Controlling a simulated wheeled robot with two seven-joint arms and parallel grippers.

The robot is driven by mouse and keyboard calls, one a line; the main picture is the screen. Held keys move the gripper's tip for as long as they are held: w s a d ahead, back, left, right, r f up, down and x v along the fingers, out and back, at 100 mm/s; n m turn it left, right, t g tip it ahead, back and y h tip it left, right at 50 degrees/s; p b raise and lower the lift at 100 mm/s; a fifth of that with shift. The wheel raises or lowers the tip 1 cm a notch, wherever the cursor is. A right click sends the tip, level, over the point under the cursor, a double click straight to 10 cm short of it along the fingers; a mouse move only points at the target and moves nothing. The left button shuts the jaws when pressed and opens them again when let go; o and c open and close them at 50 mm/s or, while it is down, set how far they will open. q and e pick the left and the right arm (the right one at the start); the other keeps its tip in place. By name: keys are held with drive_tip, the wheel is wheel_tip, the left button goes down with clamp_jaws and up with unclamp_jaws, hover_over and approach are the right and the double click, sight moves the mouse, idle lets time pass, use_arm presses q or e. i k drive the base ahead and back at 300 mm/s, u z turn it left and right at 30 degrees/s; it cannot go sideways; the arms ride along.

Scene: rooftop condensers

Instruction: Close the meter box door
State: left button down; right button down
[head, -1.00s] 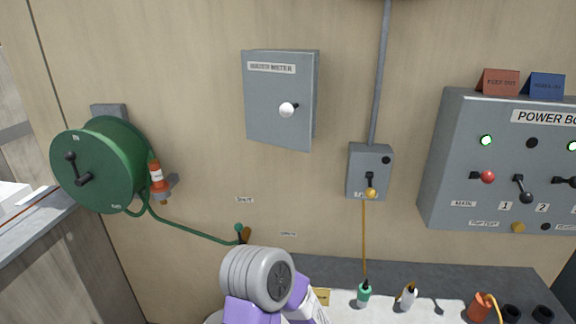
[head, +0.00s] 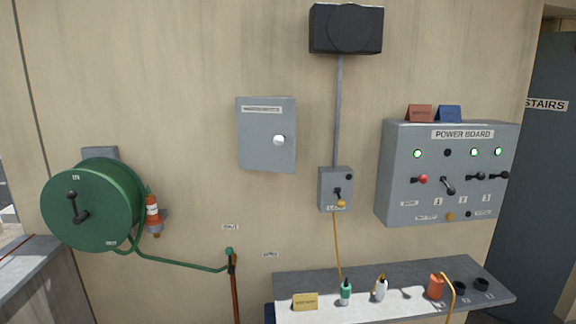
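The grey meter box (head: 266,156) is on the tan wall, left of the middle in the head view. Its door faces me with a label plate at the top and a round white knob (head: 279,140) towards the right edge. The door looks flat against the box, and I see no gap along its edges, though the view is too small to be certain. Neither of my grippers is in view, and nothing touches the door.
A green hose reel (head: 93,204) hangs at the left. A small switch box (head: 335,189) and a power board (head: 440,205) are to the right. A grey bench (head: 470,269) with bottles stands below them. The wall in front of the meter box is clear.

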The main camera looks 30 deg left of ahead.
sight(265, 127)
drive_tip(key=z, duration=0.05)
drive_tip(key=i, duration=1.25)
drive_tip(key=u, duration=0.95)
